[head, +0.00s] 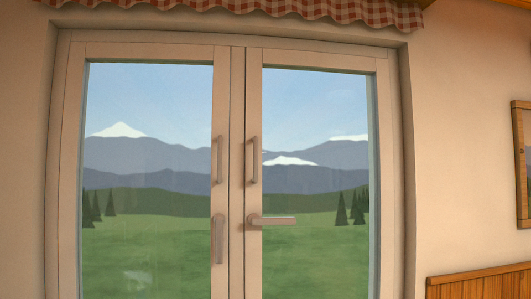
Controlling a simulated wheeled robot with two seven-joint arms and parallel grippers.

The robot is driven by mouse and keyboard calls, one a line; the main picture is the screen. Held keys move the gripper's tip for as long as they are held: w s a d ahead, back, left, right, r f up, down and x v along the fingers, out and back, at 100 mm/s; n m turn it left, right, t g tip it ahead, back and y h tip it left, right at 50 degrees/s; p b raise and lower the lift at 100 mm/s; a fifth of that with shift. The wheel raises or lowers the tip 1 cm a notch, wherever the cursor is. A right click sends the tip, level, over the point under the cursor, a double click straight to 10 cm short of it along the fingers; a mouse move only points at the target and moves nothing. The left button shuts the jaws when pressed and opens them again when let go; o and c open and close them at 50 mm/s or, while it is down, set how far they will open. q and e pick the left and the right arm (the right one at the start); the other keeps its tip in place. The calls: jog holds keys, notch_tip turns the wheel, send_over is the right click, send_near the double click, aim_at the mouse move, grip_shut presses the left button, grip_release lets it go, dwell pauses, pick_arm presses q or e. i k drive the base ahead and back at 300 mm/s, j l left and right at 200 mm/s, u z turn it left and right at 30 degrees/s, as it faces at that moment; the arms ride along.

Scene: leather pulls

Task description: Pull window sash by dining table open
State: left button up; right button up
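A double-sash window stands ahead in the head view, its left sash (222,110) and right sash (254,100) meeting at the middle with both looking closed. Each sash has an upright pull bar, one on the left (220,160) and one on the right (252,160). Below them, the left lever handle (219,238) hangs vertically and the right lever handle (272,221) lies horizontally, pointing right. The lower edge of the window is cut off by the picture. Neither of my grippers is in view, and no dining table shows.
A red checked valance (300,8) hangs over the top of the window. A wooden-framed picture (524,165) hangs on the right wall, above a wooden slatted panel (480,285). The space in front of the window looks clear within this view.

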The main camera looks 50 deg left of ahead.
aim_at(257, 59)
jog(key=u, duration=1.95)
